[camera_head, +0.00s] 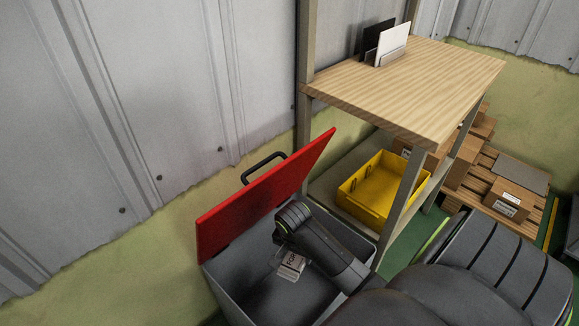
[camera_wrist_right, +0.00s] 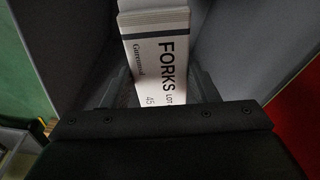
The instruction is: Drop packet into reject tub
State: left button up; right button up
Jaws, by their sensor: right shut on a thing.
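The reject tub (camera_head: 232,290) is a grey bin with its red lid (camera_head: 265,196) raised and leaning back toward the wall. My right arm reaches into the tub's opening from the right. The packet (camera_head: 292,264), white with the print "FORKS", is at my right gripper (camera_head: 280,262), inside or just over the tub's mouth. In the right wrist view my right gripper (camera_wrist_right: 165,95) is shut on the packet (camera_wrist_right: 157,50), with grey tub walls around it. The gripper's fingers are mostly hidden in the head view. My left gripper is not in view.
A wooden-topped shelf (camera_head: 405,90) stands right behind the tub, with a yellow bin (camera_head: 380,188) on its lower level. Cardboard boxes (camera_head: 508,200) sit on a pallet at the right. A corrugated wall (camera_head: 150,100) runs behind the lid.

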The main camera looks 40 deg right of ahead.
jog(key=o, duration=1.1)
jog(key=shift+c, duration=0.2)
jog(key=shift+r, duration=0.1)
jog(key=shift+r, duration=0.35)
jog(key=r, duration=0.1)
jog(key=r+p, duration=0.1)
jog(key=shift+a+r+p, duration=0.25)
jog(key=shift+r+p, duration=0.05)
jog(key=shift+r, duration=0.1)
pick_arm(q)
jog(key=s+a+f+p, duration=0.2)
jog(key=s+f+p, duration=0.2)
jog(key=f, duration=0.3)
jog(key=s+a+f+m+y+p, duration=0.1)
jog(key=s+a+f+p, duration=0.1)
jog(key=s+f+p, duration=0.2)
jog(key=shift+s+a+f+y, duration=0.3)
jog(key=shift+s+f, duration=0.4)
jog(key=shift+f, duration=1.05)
pick_arm(e)
notch_tip(320, 180, up, 14)
jog(key=s+a, duration=0.1)
jog(key=a, duration=0.1)
jog(key=shift+f, duration=0.2)
